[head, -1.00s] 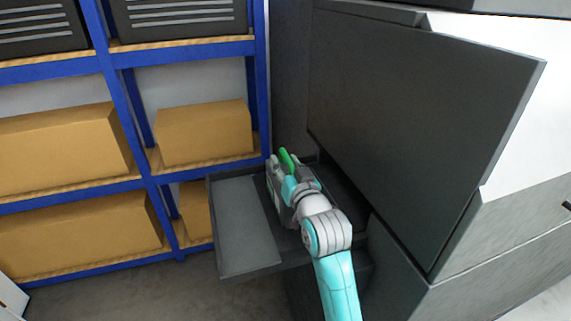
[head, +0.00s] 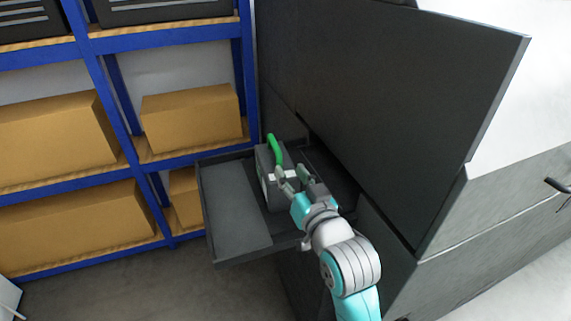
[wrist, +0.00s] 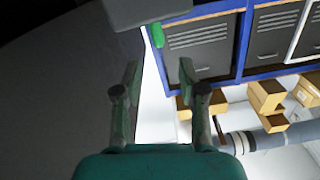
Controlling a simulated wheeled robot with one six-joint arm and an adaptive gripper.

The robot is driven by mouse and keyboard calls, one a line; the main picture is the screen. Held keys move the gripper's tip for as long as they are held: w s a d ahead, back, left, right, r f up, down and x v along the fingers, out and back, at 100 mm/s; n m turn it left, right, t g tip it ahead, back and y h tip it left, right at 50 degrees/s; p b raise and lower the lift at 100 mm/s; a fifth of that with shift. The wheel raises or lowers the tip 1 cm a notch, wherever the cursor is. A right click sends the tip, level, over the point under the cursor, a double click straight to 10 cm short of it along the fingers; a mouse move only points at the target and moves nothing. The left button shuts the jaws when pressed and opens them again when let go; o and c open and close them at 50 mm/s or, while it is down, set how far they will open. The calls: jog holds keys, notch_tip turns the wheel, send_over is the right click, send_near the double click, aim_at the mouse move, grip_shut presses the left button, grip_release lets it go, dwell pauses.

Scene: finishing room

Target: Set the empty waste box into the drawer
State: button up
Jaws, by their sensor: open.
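The waste box (head: 267,175) is a dark grey box with a green handle (head: 273,149) on top. It stands in the open drawer (head: 237,254), a dark tray pulled out of the grey cabinet, toward the drawer's inner part. My gripper (head: 291,174) is open, at the box's near right side, and holds nothing. I cannot tell whether it touches the box. In the wrist view the fingers (wrist: 158,78) are spread with nothing between them, and a grey part of the box (wrist: 146,10) and its green handle (wrist: 157,36) show at the top edge. The box's inside is hidden.
A large dark cabinet door (head: 400,110) hangs at an angle above the drawer, close to my arm on the right. A blue shelf rack (head: 105,90) with cardboard boxes (head: 190,118) stands left of the drawer. The drawer's left part is bare.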

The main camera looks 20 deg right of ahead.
jog(key=shift+s, duration=0.35)
